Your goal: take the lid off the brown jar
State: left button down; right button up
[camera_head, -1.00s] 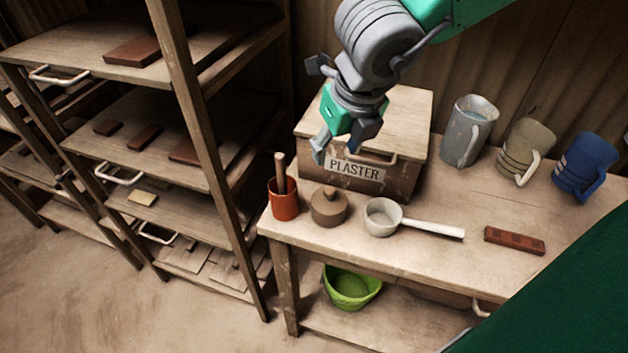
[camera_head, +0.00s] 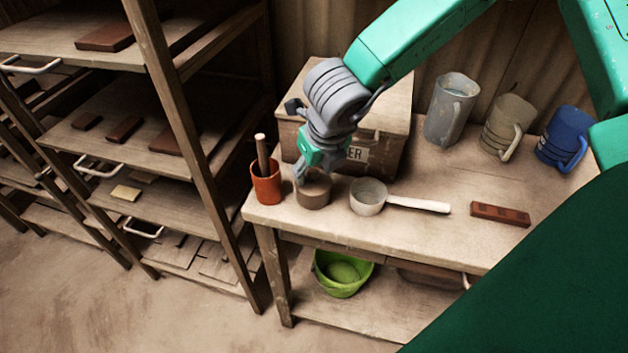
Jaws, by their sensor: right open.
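The brown jar (camera_head: 314,197) stands on the workbench, between the orange cup and the white ladle. My right gripper (camera_head: 313,178) reaches down over the jar with its fingers open, close to the lid. The gripper hides most of the lid and its knob, so I cannot tell whether a finger touches it. My left gripper is not in the picture.
An orange cup (camera_head: 266,188) with a wooden handle stands close on the left. A white ladle (camera_head: 368,199) lies close on the right. The plaster box (camera_head: 385,146) is behind. A brown tile block (camera_head: 500,214) and several jugs, including a blue one (camera_head: 563,138), stand further right.

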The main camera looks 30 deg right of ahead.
aim_at(313, 170)
jog(key=shift+a, duration=0.3)
jog(key=shift+c, duration=0.3)
grip_shut()
jog(key=shift+d+r, duration=0.1)
jog(key=shift+d, duration=0.05)
jog(key=shift+r, duration=0.55)
notch_tip(313, 170, up, 17)
jog(key=p, duration=0.3)
jog(key=shift+f+p, duration=0.2)
jog(key=shift+p, duration=0.1)
